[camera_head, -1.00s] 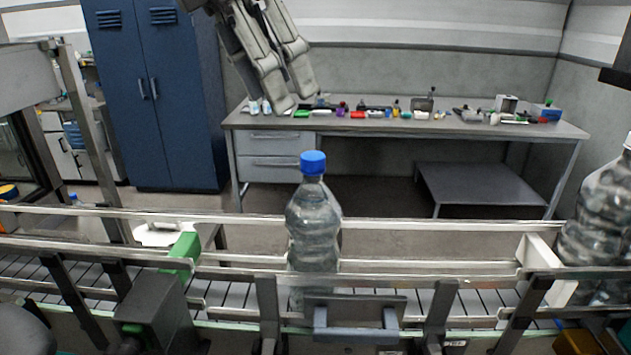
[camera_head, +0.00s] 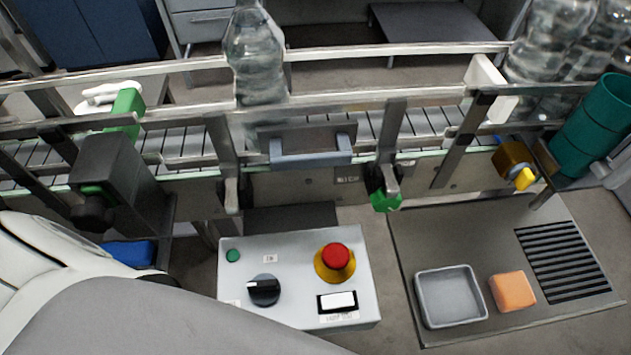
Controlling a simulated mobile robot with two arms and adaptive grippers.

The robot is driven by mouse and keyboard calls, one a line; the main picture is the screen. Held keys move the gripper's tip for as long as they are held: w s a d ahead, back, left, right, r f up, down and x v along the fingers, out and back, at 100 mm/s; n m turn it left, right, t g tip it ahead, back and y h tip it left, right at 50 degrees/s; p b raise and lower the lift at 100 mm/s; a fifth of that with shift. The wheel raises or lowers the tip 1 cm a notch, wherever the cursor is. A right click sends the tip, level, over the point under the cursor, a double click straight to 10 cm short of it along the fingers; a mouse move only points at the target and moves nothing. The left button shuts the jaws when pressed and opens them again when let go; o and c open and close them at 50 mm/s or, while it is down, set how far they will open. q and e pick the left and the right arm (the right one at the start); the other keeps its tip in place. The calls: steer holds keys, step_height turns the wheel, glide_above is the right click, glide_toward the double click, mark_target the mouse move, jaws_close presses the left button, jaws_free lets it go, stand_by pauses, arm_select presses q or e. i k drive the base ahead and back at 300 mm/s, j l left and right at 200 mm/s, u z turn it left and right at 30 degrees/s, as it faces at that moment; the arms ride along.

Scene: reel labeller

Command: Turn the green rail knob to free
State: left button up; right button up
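The green rail knob (camera_head: 384,196) sits low on the front of the conveyor, at the foot of a grey rail post right of centre. A grey lever-like piece rises from it. Nothing of mine touches it. Neither of my grippers shows in this view. A white and grey part of my own body fills the lower left corner.
A clear bottle (camera_head: 256,60) stands on the conveyor, with more at upper right. A control box (camera_head: 295,245) with a red button and black dial stands below. A tray (camera_head: 449,297), orange sponge (camera_head: 513,292), yellow knob (camera_head: 524,178) and teal cylinder (camera_head: 593,125) are at right.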

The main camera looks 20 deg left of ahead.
mark_target(380, 203)
steer(key=k+l, duration=1.6)
steer(key=l, duration=0.2)
